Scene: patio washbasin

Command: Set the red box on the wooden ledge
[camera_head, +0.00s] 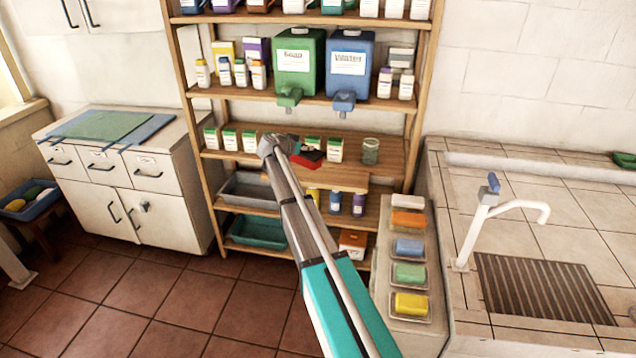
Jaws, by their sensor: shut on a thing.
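My gripper (295,150) is at the far end of my outstretched arm, in front of the middle of the wooden shelf rack. It is shut on the red box (309,158), which shows just right of the dark wrist. The wooden ledge (340,179) juts out from the rack just below the red box. The box appears to be over or close to the ledge; I cannot tell whether they touch. My arm hides part of the ledge's left side, and the fingertips are too small to make out clearly.
Several white-and-green cartons (230,139) and a glass jar (371,151) stand on the shelf behind. Green (299,62) and blue (350,66) dispensers stand above. A counter with coloured sponges (409,248) and a tiled basin with a tap (487,205) are at the right.

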